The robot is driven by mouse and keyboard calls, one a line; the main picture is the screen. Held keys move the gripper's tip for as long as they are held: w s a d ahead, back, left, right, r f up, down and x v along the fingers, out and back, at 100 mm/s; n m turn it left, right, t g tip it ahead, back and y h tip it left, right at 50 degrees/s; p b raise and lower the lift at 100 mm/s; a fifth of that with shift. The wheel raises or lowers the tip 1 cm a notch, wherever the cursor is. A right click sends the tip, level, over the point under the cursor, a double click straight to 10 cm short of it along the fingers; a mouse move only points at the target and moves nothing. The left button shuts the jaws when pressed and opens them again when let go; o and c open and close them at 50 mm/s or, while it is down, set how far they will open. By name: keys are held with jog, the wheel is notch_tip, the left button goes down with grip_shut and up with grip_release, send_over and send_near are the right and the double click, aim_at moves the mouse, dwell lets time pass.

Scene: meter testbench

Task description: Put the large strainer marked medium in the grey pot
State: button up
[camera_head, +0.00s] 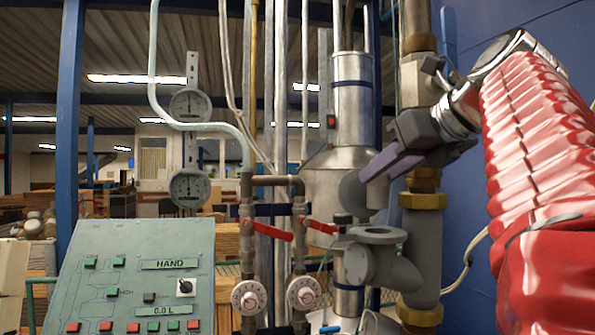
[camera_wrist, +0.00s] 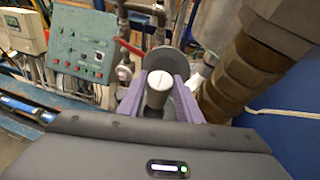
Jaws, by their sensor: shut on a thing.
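My gripper (camera_head: 376,172) has purple fingers and is shut on a strainer with a dark round disc (camera_head: 351,190) and a pale metal cylinder (camera_head: 377,192). In the wrist view my gripper (camera_wrist: 158,98) has one finger on each side of the cylinder (camera_wrist: 159,82), with the dark disc (camera_wrist: 183,64) behind it. No size marking is readable on it. The grey pot (camera_head: 386,266) is a flanged fitting with a round open top, in the lower middle of the head view. The strainer is held above the pot, apart from it and tilted.
Red-handled valves (camera_head: 272,232) and pipes stand left of the pot. A thick grey pipe with brass fittings (camera_head: 423,201) rises close on its right; it is also near my gripper in the wrist view (camera_wrist: 232,75). A green control panel (camera_head: 135,280) is at lower left.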

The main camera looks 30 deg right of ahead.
aim_at(385, 208)
jog(key=shift+f, duration=3.3)
jog(key=shift+f, duration=0.5)
jog(key=o, duration=1.2)
jog(key=shift+s, duration=0.1)
jog(key=shift+v, duration=6.8)
jog(key=shift+f, duration=0.1)
